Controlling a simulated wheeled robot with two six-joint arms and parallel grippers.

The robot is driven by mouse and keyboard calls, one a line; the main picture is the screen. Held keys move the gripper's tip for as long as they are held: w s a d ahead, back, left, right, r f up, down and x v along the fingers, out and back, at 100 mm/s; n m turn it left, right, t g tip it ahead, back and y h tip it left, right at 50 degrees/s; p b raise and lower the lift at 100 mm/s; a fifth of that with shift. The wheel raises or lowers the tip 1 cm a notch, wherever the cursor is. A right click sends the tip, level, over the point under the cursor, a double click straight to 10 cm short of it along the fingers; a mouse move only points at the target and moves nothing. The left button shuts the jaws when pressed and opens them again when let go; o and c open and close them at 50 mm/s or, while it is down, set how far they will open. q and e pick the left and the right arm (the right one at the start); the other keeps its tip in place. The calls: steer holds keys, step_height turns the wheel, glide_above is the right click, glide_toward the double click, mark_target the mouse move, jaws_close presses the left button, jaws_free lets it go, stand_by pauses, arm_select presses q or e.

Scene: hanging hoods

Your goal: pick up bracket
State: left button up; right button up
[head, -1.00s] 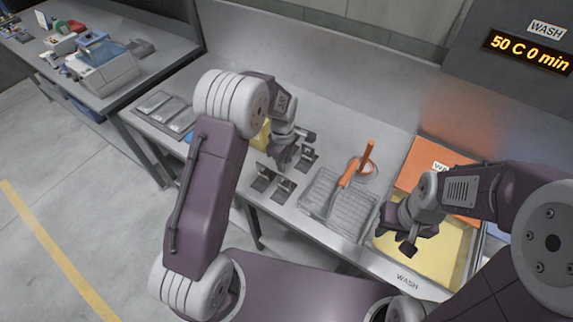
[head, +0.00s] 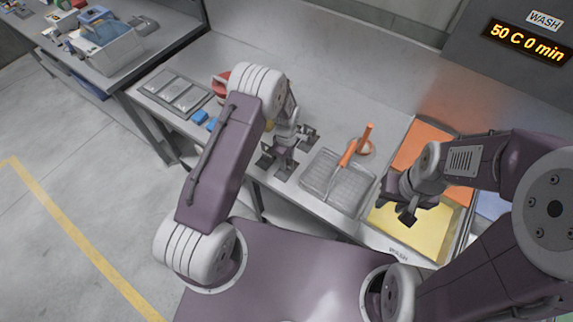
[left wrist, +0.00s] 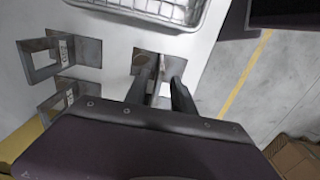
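Several small grey metal brackets, each a flat plate with an upright frame, stand on the bench. In the left wrist view, one bracket (left wrist: 146,58) is at my left gripper (left wrist: 162,77), whose two dark fingers are apart on either side of its upright part. Contact cannot be made out. Two other brackets stand to the left, one far (left wrist: 38,62) and one nearer (left wrist: 58,100). In the head view, my left gripper (head: 282,152) is low among the brackets and partly hides them; one bracket (head: 308,134) shows behind it. My right gripper (head: 402,208) is open and empty above the yellow wash basin.
A wire basket (head: 338,184) with an orange-handled tool (head: 350,152) stands right of the brackets. The yellow basin (head: 428,228) is further right. Grey trays (head: 178,92), a blue item (head: 206,120) and a red item (head: 220,87) lie to the left. The bench's front edge is close.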

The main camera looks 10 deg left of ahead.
arm_select(q)
steer(key=shift+f, duration=0.6)
steer(key=shift+w+f, duration=0.3)
steer(key=shift+f, duration=0.1)
steer(key=shift+s+r, duration=0.1)
steer(key=shift+s, duration=0.05)
jaws_close()
stand_by(0.5)
